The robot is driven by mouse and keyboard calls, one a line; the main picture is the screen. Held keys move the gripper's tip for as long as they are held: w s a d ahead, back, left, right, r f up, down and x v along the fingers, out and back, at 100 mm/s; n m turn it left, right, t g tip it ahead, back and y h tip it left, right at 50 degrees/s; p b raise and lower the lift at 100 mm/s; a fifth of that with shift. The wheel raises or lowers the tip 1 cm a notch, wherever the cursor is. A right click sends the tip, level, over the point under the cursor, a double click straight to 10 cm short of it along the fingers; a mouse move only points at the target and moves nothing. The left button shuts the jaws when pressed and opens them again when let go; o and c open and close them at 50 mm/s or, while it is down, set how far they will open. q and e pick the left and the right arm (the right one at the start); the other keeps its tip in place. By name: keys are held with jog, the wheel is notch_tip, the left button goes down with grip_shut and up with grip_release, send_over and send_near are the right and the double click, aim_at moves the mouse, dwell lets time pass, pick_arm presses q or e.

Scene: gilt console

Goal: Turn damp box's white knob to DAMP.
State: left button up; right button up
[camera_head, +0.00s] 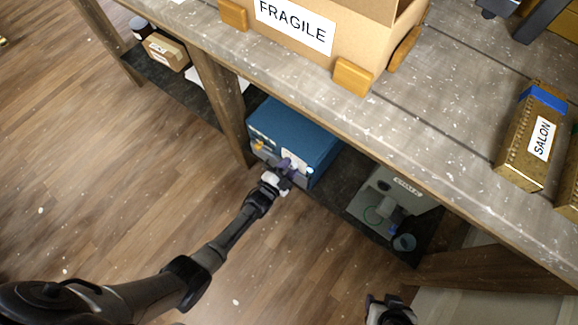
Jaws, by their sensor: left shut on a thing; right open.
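A blue box (296,125), which looks to be the damp box, stands on the dark lower shelf under the table. Its front has a pale patch and a small yellow spot at its left. My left gripper (287,168) is at the right part of this front, shut on what looks like the white knob. The fingers hide most of the knob, and I cannot read its setting or the DAMP mark. My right gripper (390,308) is at the bottom edge, open and apart from the box, partly cut off.
A grey device (382,194) with a green ring and a small cup (404,242) stand right on the lower shelf. A table leg (222,100) stands left of the blue box.

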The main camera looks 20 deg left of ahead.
pick_arm(q)
jog(key=shift+f, duration=0.1)
jog(key=o, duration=0.9)
jog(key=shift+o, duration=0.2)
jog(key=shift+s, duration=0.3)
jog(key=p+v, duration=0.5)
jog(key=v, duration=0.8)
jog(key=shift+s, duration=0.15)
jog(key=shift+a, duration=0.15)
